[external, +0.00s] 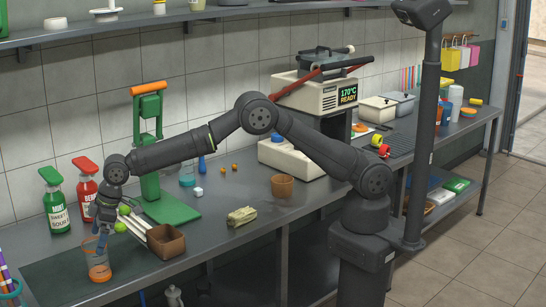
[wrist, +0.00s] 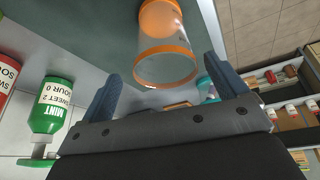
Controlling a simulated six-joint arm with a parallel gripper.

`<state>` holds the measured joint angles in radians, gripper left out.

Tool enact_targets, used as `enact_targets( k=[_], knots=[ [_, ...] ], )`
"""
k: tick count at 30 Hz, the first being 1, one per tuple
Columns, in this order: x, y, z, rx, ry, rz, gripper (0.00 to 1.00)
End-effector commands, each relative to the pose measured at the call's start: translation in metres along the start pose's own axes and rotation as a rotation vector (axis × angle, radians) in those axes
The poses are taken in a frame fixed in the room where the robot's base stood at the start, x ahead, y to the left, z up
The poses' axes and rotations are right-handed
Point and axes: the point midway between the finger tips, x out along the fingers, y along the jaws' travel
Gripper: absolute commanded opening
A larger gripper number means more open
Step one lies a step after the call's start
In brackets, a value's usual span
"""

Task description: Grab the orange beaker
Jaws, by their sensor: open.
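The orange beaker (external: 98,268) is a clear cup with an orange rim and orange at its base. It stands upright on the counter at the front left. In the wrist view the beaker (wrist: 167,68) shows at top centre, its rim facing me. My gripper (external: 102,240) is open and points down just above the beaker. In the wrist view the fingers of my gripper (wrist: 164,70) are spread on either side of the beaker's rim, with gaps to both. Whether a finger reaches below the rim I cannot tell.
A green bottle (external: 55,205) and a red bottle (external: 84,190) stand behind my gripper. A brown box (external: 166,243) with pale sticks and a green press (external: 150,150) are to the right. The counter's front edge is close to the beaker.

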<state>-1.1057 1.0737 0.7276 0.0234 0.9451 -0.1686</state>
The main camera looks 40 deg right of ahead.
Motion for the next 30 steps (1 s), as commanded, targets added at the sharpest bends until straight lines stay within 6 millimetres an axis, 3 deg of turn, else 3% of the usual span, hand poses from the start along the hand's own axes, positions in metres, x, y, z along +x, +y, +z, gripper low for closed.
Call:
enact_targets(
  k=[10,20,27,30],
  knots=[
    [0.044,-0.005,0.0,0.0,-0.001,-0.001,0.91],
    [0.049,-0.004,0.0,-0.001,0.0,-0.001,0.91],
    [0.049,-0.004,0.0,-0.001,0.0,-0.001,0.44],
    [0.049,-0.004,0.0,-0.001,0.0,-0.001,0.43]
  ],
)
